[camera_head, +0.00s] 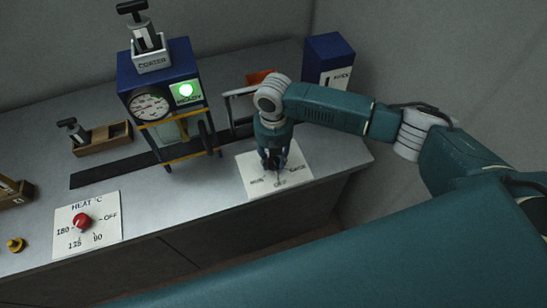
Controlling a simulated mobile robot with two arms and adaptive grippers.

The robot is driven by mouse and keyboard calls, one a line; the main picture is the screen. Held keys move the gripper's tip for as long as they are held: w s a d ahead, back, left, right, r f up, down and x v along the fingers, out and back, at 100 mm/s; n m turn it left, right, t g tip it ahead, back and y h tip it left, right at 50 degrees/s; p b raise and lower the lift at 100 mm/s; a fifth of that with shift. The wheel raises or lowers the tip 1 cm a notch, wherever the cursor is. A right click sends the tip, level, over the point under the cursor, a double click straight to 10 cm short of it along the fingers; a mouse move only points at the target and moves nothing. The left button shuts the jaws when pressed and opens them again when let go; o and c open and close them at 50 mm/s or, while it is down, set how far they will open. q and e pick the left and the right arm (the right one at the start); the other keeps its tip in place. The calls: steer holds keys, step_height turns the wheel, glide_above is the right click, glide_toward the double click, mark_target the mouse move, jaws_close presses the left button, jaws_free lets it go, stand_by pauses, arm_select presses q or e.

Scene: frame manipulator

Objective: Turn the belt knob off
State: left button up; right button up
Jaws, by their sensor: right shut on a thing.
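A white label plate (256,184) lies on the counter near its front right edge. It carries small dark markings along its front, with one that seems to read OFF at the middle. My right gripper (273,171) reaches down onto this plate from above and is shut on the belt knob. The knob is hidden by the fingers, so its pointing direction cannot be told. My left gripper is not in view.
A red heat knob (82,221) sits on another white plate (73,242) at the left. A blue box (329,55) stands at the back right.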

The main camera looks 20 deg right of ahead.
mark_target(273, 161)
steer(key=shift+w, duration=0.1)
steer(key=o, duration=1.2)
steer(key=shift+c, duration=0.2)
step_height(273, 161, up, 12)
